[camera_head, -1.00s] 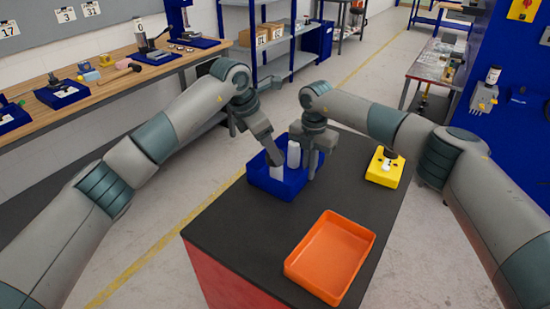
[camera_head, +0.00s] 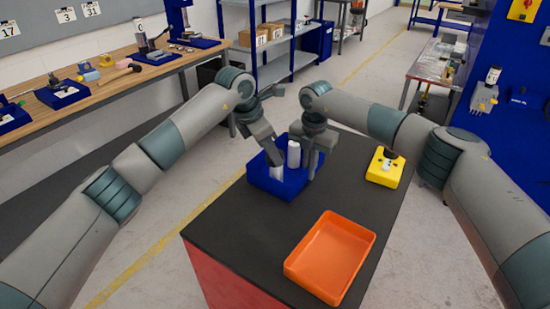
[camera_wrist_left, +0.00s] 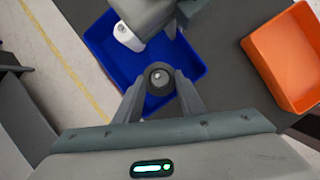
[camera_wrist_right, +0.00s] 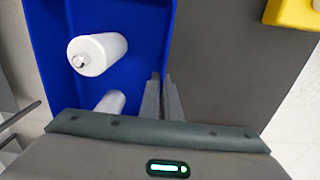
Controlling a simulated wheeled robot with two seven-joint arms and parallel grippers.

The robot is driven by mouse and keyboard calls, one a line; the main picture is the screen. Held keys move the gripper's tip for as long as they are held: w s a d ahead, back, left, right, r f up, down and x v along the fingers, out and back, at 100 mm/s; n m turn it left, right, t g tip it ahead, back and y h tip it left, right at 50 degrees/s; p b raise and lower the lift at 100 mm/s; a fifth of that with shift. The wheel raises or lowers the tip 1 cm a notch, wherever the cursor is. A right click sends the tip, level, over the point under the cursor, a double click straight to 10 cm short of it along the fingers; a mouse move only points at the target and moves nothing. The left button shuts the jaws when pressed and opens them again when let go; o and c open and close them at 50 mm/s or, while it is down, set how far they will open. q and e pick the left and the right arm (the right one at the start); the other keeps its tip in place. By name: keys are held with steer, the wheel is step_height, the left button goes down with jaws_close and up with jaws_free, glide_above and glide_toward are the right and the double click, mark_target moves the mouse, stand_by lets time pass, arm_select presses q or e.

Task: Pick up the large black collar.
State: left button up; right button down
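The large black collar (camera_wrist_left: 151,75) shows in the left wrist view as a dark ring with a pale centre. My left gripper (camera_wrist_left: 162,82) has one finger on each side of it, very close. I cannot tell whether the fingers press on it. In the head view the left gripper (camera_head: 275,159) is over the blue tray (camera_head: 270,187), and the collar cannot be made out there. My right gripper (camera_wrist_right: 161,78) has its fingers nearly together with nothing between them. It hangs at the tray's right side in the head view (camera_head: 312,176).
A white cylinder (camera_wrist_right: 103,53) stands in the blue tray, and a second one (camera_wrist_right: 112,101) is partly hidden. An orange tray (camera_head: 332,257) sits at the near end of the dark table. A yellow block (camera_head: 384,168) is at the right. The tabletop between is clear.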

arm_select(q)
steer(key=shift+r, duration=0.15)
step_height(320, 180, up, 10)
steer(key=shift+f, duration=0.15)
stand_by(0.5)
stand_by(0.4)
steer(key=r, duration=0.1)
steer(key=r+g+y, duration=0.1)
steer(key=shift+w+d+r, duration=0.15)
steer(key=shift+w+r, duration=0.05)
steer(key=shift+r, duration=0.1)
steer(key=shift+f, duration=0.15)
steer(key=shift+f, duration=3)
